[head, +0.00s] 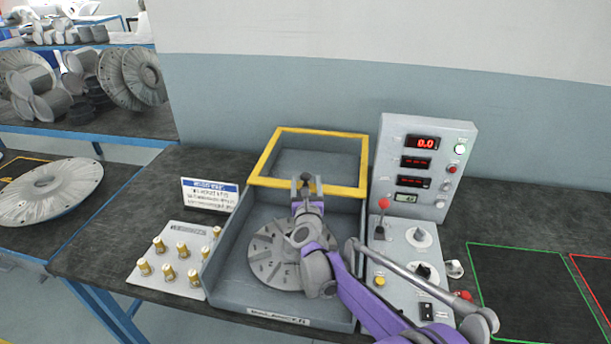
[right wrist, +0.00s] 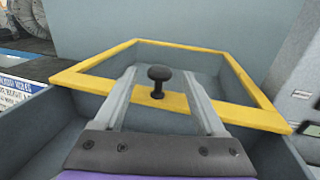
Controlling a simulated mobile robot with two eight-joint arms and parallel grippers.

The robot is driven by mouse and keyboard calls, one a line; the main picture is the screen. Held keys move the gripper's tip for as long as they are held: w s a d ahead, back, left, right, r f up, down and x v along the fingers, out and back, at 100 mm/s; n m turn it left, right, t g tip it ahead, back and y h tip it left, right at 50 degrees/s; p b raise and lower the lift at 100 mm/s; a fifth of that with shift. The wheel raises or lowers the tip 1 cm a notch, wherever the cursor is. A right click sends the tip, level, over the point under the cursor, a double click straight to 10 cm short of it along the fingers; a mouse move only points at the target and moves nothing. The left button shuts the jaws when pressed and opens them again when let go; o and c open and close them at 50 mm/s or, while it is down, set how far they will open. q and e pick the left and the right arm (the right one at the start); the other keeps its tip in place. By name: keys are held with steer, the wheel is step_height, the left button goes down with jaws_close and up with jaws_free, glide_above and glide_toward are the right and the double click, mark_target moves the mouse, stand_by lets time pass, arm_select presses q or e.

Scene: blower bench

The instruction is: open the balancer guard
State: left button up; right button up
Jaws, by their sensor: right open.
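The balancer guard is a yellow-edged frame (head: 345,190) over the rear part of the grey balancer box (head: 225,262). Its yellow front bar also shows in the right wrist view (right wrist: 240,113). A black knob (right wrist: 158,75) stands on the middle of that bar. My right gripper (head: 306,190) is at the front bar. In the right wrist view its two fingers (right wrist: 160,82) are open, one on each side of the knob, with gaps visible. The grey disc (head: 270,262) in the box is partly hidden by my right arm. My left gripper is not in view.
A control panel with red displays (head: 418,162) stands right of the box, with a red-knobbed lever (head: 382,210) close to my arm. Brass-coloured pieces (head: 168,262) on a plate and a small sign (head: 210,193) are on the left. The green-outlined area (head: 525,295) is clear.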

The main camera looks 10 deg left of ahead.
steer(key=s, duration=0.2)
steer(key=s+d, duration=0.1)
steer(key=s, duration=0.1)
steer(key=shift+s, duration=0.4)
steer(key=s+d+r+n+g+y+p, duration=0.1)
steer(key=s+d+r+n+g, duration=0.1)
steer(key=s+d+n, duration=0.5)
steer(key=s+d+r+n+g+y+p, duration=0.1)
steer(key=s+d+r+n+g, duration=0.3)
steer(key=n, duration=0.6)
steer(key=s+d+f+n+g+h+p, duration=0.1)
steer(key=s+d+f+n, duration=0.3)
steer(key=s, duration=0.5)
steer(key=s+d+f+n+g+h, duration=0.2)
steer(key=s+d+f+n+g, duration=0.1)
steer(key=s+d+n, duration=0.4)
steer(key=s+d+f+n+g+h+p, duration=0.1)
steer(key=s+d+f+n, duration=0.4)
steer(key=s, duration=0.8)
steer(key=shift+s+d+n+g+h+p, duration=0.2)
steer(key=shift+d+n+g+h+p, duration=0.15)
steer(key=shift+d+g+h, duration=0.3)
